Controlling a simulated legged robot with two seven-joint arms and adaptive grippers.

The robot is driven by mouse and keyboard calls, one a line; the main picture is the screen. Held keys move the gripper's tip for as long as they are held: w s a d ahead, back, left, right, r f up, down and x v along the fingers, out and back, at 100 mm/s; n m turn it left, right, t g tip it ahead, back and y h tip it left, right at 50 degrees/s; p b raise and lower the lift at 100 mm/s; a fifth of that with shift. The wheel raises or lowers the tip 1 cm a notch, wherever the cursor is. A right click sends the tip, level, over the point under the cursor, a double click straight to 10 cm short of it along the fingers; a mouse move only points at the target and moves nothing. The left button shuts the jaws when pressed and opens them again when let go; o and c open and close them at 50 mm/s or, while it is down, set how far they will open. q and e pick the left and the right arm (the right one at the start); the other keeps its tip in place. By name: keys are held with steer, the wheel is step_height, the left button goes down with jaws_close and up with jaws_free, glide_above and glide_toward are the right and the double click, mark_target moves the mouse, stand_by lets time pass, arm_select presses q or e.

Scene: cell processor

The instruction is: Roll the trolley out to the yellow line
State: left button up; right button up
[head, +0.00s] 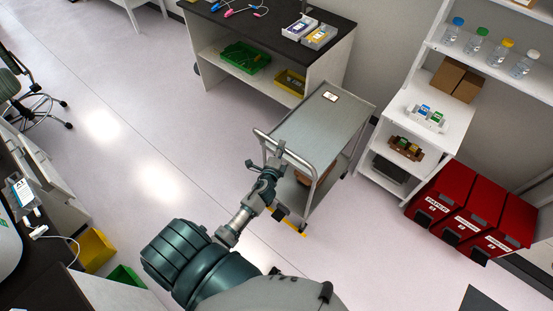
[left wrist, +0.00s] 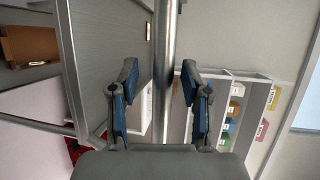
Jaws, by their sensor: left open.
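The grey metal trolley (head: 322,118) stands on the floor between the dark-topped bench and the white shelf unit. Its push handle (head: 286,152) faces me. My left gripper (head: 270,168) is at this handle. In the left wrist view, the handle bar (left wrist: 165,50) runs upright between the two open fingers of the left gripper (left wrist: 160,85), with a gap visible on each side. A short yellow strip (head: 292,226) shows on the floor by the trolley's near end, partly hidden by my arm. My right gripper is not in view.
The bench (head: 290,55) stands behind the trolley at the left. The white shelf unit (head: 440,80) and red bins (head: 470,215) are at the right. A cardboard box (head: 315,172) sits on the trolley's lower shelf.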

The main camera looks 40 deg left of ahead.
arm_select(q)
steer(key=v, duration=1)
steer(key=shift+s+d, duration=0.15)
steer(key=shift+s, duration=0.05)
steer(key=s+d+f+n+g+h+b, duration=0.1)
steer(key=s+d+f+n+g, duration=0.3)
steer(key=f, duration=0.8)
steer(key=s+f+g+h, duration=0.15)
steer(key=s+f, duration=0.35)
steer(key=f, duration=0.7)
steer(key=s+d+f+n+g+h+b, duration=0.15)
steer(key=s+f, duration=0.35)
steer(key=f, duration=0.6)
steer(key=s+d+f+n+g, duration=0.1)
steer(key=s+f+n+g, duration=0.1)
steer(key=s+f, duration=0.3)
steer(key=s+d+f+n+g, duration=0.1)
steer(key=s+f, duration=0.4)
steer(key=s, duration=0.7)
steer(key=s+d+f+n+g+h, duration=0.1)
steer(key=s+f+n+g, duration=0.3)
steer(key=s, duration=0.4)
steer(key=shift+s+f+b, duration=0.4)
steer(key=shift+f+b, duration=0.05)
steer(key=shift+f, duration=0.25)
steer(key=shift+c, duration=0.5)
